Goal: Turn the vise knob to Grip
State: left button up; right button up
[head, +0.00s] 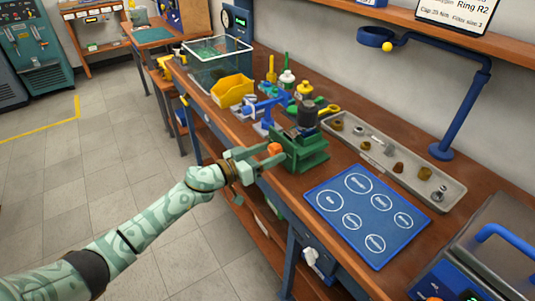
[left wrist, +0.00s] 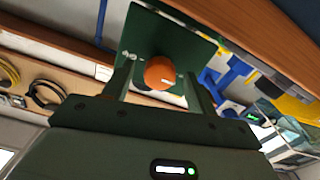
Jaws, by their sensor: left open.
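The green vise (head: 308,153) stands at the front edge of the wooden bench, with a dark cylindrical part (head: 309,115) on top. Its orange knob (head: 274,149) faces my left arm. My left gripper (head: 270,157) is open, with its fingers reaching toward the vise front. In the left wrist view the orange knob (left wrist: 160,73) sits between the two fingers, with visible gaps on both sides. Small white marks (left wrist: 130,56) show on the green plate beside it, too small to read. The knob's setting cannot be told. My right gripper is not in view.
A blue mat (head: 335,222) with white circles lies right of the vise. A grey tray (head: 446,196) of small parts lies behind it. A yellow bin (head: 233,91), bottles and a blue tool crowd the bench to the left. Open floor lies left of the bench.

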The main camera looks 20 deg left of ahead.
pick_arm(q)
jog(key=c, duration=1)
